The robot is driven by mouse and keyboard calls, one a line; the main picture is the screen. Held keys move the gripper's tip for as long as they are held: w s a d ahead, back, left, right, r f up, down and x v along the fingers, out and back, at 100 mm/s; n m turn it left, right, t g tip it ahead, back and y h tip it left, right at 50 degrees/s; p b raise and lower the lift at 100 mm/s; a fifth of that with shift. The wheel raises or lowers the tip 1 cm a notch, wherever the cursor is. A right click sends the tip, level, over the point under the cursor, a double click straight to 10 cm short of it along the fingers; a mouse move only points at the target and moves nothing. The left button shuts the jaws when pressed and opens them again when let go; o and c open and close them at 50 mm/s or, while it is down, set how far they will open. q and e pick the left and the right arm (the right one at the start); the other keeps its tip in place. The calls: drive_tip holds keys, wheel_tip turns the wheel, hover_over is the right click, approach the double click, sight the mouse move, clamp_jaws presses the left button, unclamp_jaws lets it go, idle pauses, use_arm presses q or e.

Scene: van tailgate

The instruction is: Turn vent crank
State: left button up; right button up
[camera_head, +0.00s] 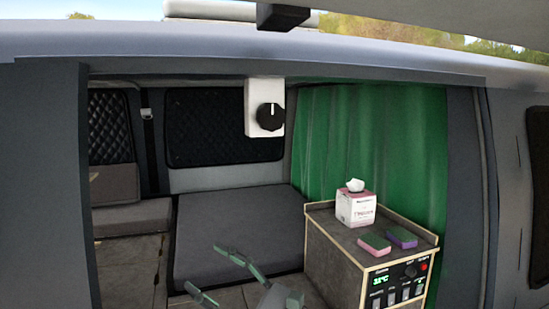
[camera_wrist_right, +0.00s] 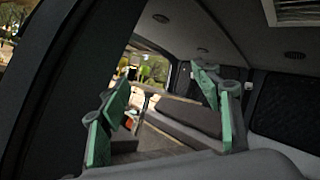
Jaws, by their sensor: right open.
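The black round crank knob (camera_head: 270,116) with a pale mark sits on a white panel (camera_head: 252,130) at the top of the van opening, in the head view. My right gripper (camera_head: 204,267) is low in the head view, in front of the grey bed cushion, well below the crank and apart from it. Its green-padded fingers are spread with nothing between them. The right wrist view also shows the open fingers (camera_wrist_right: 165,95), pointing into the van. I cannot make out the crank there. My left gripper is not in view.
A wooden cabinet (camera_head: 330,242) stands at the right with a tissue box (camera_head: 356,207), two sponges (camera_head: 386,241) and a control panel. A green curtain (camera_head: 400,150) hangs behind it. The grey bed (camera_head: 235,225) lies below the crank. The van's door frame (camera_head: 50,190) borders the opening.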

drive_tip(key=a+r+n+h, duration=0.5)
drive_tip(key=r+n+h, duration=0.15)
drive_tip(key=n, duration=0.95)
drive_tip(key=n+t+h+p, duration=0.1)
drive_tip(key=n+t+h, duration=0.2)
drive_tip(key=t+h, duration=0.7)
approach(273, 114)
drive_tip(key=x, duration=0.9)
drive_tip(key=shift+w, duration=0.2)
drive_tip(key=shift+m, duration=0.3)
drive_tip(key=c, duration=1.1)
